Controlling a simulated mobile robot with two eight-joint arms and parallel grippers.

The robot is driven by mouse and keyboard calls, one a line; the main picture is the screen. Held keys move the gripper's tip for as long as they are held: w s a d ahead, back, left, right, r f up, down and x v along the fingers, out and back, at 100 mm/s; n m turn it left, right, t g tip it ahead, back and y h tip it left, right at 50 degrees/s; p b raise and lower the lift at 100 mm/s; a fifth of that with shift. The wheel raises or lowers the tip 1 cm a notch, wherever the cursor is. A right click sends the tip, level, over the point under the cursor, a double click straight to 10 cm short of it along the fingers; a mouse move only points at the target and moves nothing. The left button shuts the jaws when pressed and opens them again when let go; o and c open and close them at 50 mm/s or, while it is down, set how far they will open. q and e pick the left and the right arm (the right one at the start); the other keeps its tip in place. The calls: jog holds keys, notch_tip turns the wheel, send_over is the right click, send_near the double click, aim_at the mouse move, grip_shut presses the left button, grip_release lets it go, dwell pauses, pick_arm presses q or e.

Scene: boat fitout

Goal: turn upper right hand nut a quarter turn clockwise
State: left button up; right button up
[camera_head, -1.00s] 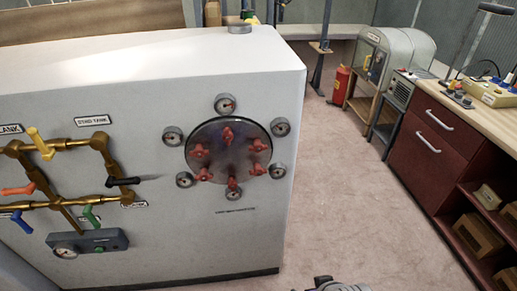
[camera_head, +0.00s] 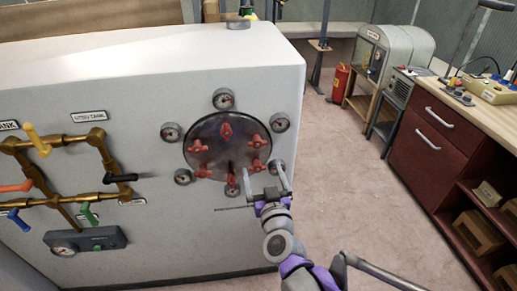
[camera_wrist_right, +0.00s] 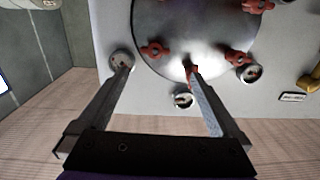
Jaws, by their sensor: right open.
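A dark round plate (camera_head: 212,158) on the white panel carries a ring of red nuts. The upper right nut (camera_head: 255,141) is in plain view in the head view, clear of the fingers. My right gripper (camera_head: 264,169) is open, its fingers pointing up at the plate's lower right edge. Its tips are below that nut, around the level of the lower right nut (camera_head: 257,165). In the wrist view, my open right gripper (camera_wrist_right: 160,68) has a red nut (camera_wrist_right: 155,50) just beyond and between its tips, and another (camera_wrist_right: 190,70) by the right fingertip. Contact cannot be told. My left gripper is out of view.
Small gauges ring the plate; the right one (camera_head: 280,123) is near the nut, and a lower one is partly behind my gripper. Brass pipes (camera_head: 70,143) with coloured handles are on the left. Open floor (camera_head: 345,185) lies between the panel and the workbench (camera_head: 437,117).

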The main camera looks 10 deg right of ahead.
aim_at(258, 144)
jog(key=shift+h, duration=0.3)
jog(key=w, duration=0.3)
jog(key=w+p, duration=0.1)
jog(key=w, duration=0.3)
jog(key=w+p, duration=0.1)
jog(key=w, duration=0.3)
jog(key=shift+w+d, duration=0.15)
jog(key=shift+d, duration=0.1)
jog(key=c, duration=1.3)
jog(key=shift+m, duration=0.3)
jog(key=shift+m, duration=0.3)
